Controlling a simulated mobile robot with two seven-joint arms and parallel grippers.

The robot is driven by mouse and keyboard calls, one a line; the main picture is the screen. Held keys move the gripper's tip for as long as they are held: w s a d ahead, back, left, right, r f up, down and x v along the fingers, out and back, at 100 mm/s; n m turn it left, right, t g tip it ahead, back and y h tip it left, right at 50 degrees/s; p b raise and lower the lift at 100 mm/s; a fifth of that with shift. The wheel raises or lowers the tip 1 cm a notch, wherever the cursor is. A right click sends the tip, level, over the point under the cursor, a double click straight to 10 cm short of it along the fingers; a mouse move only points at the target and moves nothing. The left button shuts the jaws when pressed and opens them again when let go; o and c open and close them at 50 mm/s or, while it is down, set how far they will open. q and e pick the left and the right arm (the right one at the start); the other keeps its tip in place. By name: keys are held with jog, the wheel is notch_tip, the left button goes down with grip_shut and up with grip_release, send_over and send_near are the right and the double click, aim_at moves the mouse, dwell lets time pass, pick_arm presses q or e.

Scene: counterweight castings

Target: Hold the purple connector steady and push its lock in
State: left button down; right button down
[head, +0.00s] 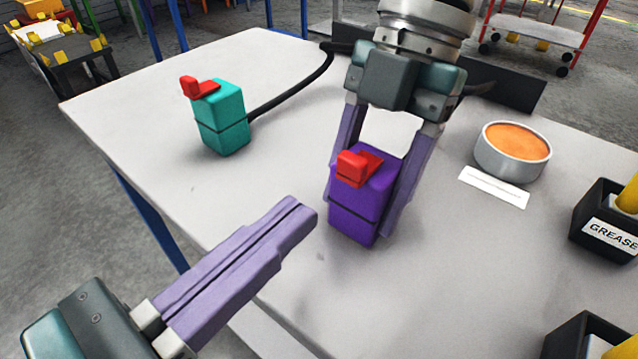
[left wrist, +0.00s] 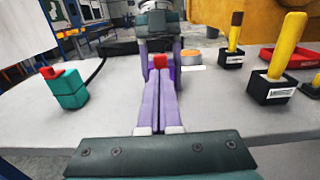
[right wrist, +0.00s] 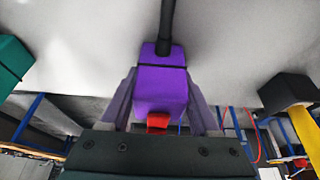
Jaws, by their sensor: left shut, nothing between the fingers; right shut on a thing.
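The purple connector (head: 356,215) stands upright on the table, with a red lock (head: 356,166) sticking out at its top. My right gripper (head: 372,205) comes from above and is shut on the connector, one finger on each side. In the right wrist view the connector (right wrist: 162,90) sits between the fingers, with a black cable leaving it. My left gripper (head: 305,213) is shut and empty, its fingertips to the left of the connector and apart from it. In the left wrist view the closed fingers (left wrist: 160,80) point toward the red lock (left wrist: 162,62).
A teal connector (head: 222,120) with a red lock and black cable stands at the left on the table (head: 275,65). A round tin with orange contents (head: 513,150), a white label (head: 494,187) and a black GREASE holder (head: 605,225) are at the right.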

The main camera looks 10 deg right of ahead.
aim_at(347, 169)
pick_arm(q)
jog(key=shift+x, duration=2.25)
jog(key=shift+x, duration=1.4)
pick_arm(e)
jog(key=shift+a, duration=0.1)
jog(key=shift+s, duration=0.1)
pick_arm(q)
jog(key=shift+a, duration=0.1)
pick_arm(e)
jog(key=shift+f, duration=0.1)
pick_arm(q)
jog(key=v, duration=1.4)
pick_arm(e)
jog(key=shift+d, duration=0.2)
